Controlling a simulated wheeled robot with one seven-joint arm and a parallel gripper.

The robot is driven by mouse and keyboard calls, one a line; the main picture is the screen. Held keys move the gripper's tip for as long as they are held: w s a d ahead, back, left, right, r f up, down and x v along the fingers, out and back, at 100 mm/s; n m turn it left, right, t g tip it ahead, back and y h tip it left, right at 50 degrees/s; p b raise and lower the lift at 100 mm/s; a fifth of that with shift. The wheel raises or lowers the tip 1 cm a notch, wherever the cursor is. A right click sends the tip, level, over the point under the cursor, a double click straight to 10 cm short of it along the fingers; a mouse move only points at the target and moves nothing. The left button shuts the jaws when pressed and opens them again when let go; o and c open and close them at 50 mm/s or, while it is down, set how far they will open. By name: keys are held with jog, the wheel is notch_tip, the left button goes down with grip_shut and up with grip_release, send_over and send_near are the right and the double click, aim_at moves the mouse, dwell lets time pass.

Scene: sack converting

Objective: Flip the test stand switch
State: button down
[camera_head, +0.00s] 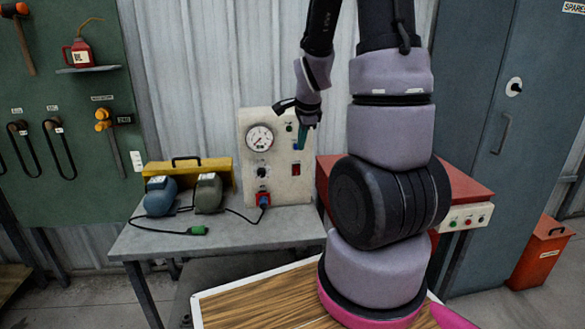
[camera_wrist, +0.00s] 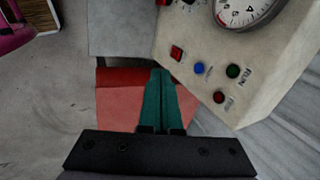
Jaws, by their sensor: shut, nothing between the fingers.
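The test stand (camera_head: 279,185) is an upright cream panel box on a grey bench, with a round gauge (camera_head: 260,138). Its red rocker switch (camera_head: 296,169) is low on the right side of the panel; the switch shows in the wrist view (camera_wrist: 177,52) too. My gripper (camera_head: 301,148) has its teal fingers together and empty, in front of the panel just above the switch in the head view. In the wrist view the fingertips (camera_wrist: 160,73) are just beside the switch. I cannot tell whether they touch the panel. The switch's position is too small to read.
A blue button (camera_wrist: 199,68), green lamp (camera_wrist: 233,71) and red lamp (camera_wrist: 219,97) sit near the switch. A red cabinet (camera_head: 470,187) stands close on the right.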

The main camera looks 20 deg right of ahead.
aim_at(296, 170)
jog(key=f, duration=0.1)
jog(key=f+m, duration=0.1)
jog(key=f, duration=0.1)
jog(key=shift+w+d+f+m, duration=0.25)
jog(key=shift+d+m, duration=0.05)
jog(key=shift+d, duration=0.1)
jog(key=w+d+f, duration=0.2)
jog(key=w+f, duration=0.6)
jog(key=shift+f, duration=0.25)
jog(key=shift+d, duration=0.1)
